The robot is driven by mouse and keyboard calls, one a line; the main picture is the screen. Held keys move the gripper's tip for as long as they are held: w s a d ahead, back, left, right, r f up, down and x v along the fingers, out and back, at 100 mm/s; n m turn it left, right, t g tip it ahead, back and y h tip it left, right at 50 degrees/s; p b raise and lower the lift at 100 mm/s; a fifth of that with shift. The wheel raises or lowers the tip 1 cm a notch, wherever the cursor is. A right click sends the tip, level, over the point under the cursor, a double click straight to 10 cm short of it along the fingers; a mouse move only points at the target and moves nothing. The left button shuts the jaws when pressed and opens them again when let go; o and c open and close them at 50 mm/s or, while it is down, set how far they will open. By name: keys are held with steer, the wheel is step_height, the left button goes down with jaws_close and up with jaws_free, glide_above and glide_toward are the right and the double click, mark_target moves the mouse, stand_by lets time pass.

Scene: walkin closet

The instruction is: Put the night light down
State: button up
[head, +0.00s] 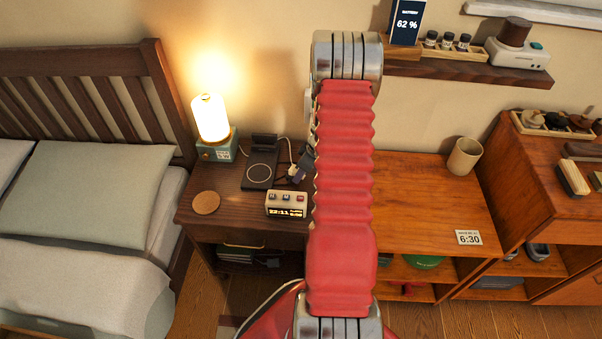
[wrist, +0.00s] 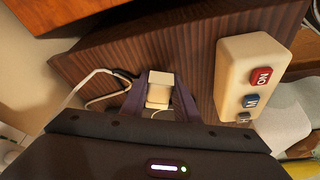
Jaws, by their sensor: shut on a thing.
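My gripper (wrist: 160,103) is shut, its two dark purple fingers on either side of a small cream block, taken to be the night light (wrist: 159,84). In the wrist view the block is over or on the brown wooden nightstand top (wrist: 200,60); I cannot tell whether it touches it. In the head view my gripper (head: 301,174) is mostly hidden behind my red arm, near the nightstand's (head: 228,205) right side. The held block is not clear there.
A cream alarm clock (head: 287,204) with buttons stands close to my gripper. A black charging pad (head: 260,170) and white cable (wrist: 100,78) lie nearby. A lit lamp (head: 211,118) and round coaster (head: 206,202) are at the left. The orange-brown desk (head: 425,200) is mostly clear.

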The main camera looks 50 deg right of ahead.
steer(key=shift+f, duration=0.6)
steer(key=o, duration=1.2)
steer(key=shift+c, duration=0.2)
steer(key=shift+r, duration=0.15)
steer(key=shift+r, duration=0.65)
steer(key=v, duration=1.1)
steer(key=shift+s+r, duration=0.15)
steer(key=shift+r, duration=0.15)
